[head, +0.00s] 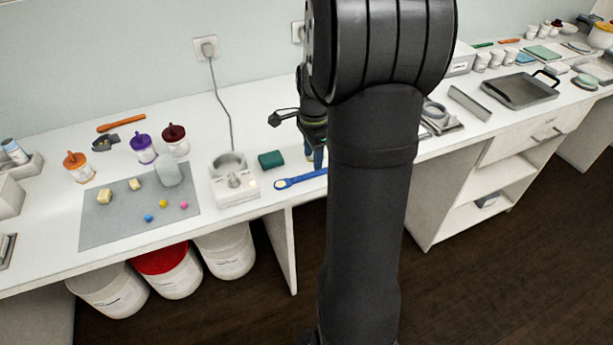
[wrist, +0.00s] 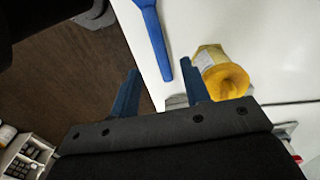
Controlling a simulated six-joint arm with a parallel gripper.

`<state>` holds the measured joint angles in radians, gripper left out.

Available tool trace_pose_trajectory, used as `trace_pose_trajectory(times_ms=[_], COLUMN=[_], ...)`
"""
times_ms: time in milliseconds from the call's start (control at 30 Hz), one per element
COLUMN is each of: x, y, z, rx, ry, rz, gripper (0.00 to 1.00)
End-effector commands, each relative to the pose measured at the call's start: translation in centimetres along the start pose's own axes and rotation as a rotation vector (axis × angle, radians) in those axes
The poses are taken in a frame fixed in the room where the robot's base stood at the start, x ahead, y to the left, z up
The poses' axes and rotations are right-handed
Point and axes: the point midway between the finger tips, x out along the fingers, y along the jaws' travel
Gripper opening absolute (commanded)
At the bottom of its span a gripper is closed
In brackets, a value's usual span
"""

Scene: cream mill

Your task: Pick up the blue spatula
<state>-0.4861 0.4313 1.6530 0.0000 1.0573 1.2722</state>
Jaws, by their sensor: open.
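The blue spatula (head: 300,180) lies on the white bench near its front edge in the head view. Its rounded end with a pale centre points left, and its right end is hidden behind my arm. In the wrist view a length of the spatula (wrist: 153,35) runs down from the top edge, and its lower end shows between my fingertips. My gripper (wrist: 160,68) is open with two blue fingers and nothing held. In the head view my gripper is mostly hidden behind my arm, with a blue finger showing just above the spatula. I cannot tell the exact height gap.
A yellow-topped jar (wrist: 222,75) stands close beside my right finger in the wrist view. A dark green block (head: 271,159) and a white device (head: 234,189) sit left of the gripper. A grey mat (head: 120,230) lies further left. The bench front edge is close.

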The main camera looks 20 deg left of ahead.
Motion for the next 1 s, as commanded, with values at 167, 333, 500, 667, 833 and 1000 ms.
trace_pose_trajectory(times_ms=[167, 333, 500, 667, 833, 1000], x=[1.6, 4.2, 5.3, 5.4, 5.3, 5.3], y=[0.0, 0.0, 0.0, 0.0, 0.0, 0.0], z=[0.1, 0.2, 0.1, 0.1, 0.1, 0.1], rx=[0.000, 0.000, 0.000, 0.000, 0.000, 0.000], ry=[-0.001, -0.001, 0.000, 0.000, 0.000, 0.000], rz=[0.002, 0.003, 0.000, 0.000, 0.000, 0.000], gripper=[0.43, 0.43, 0.43, 0.43, 0.17, 0.00])
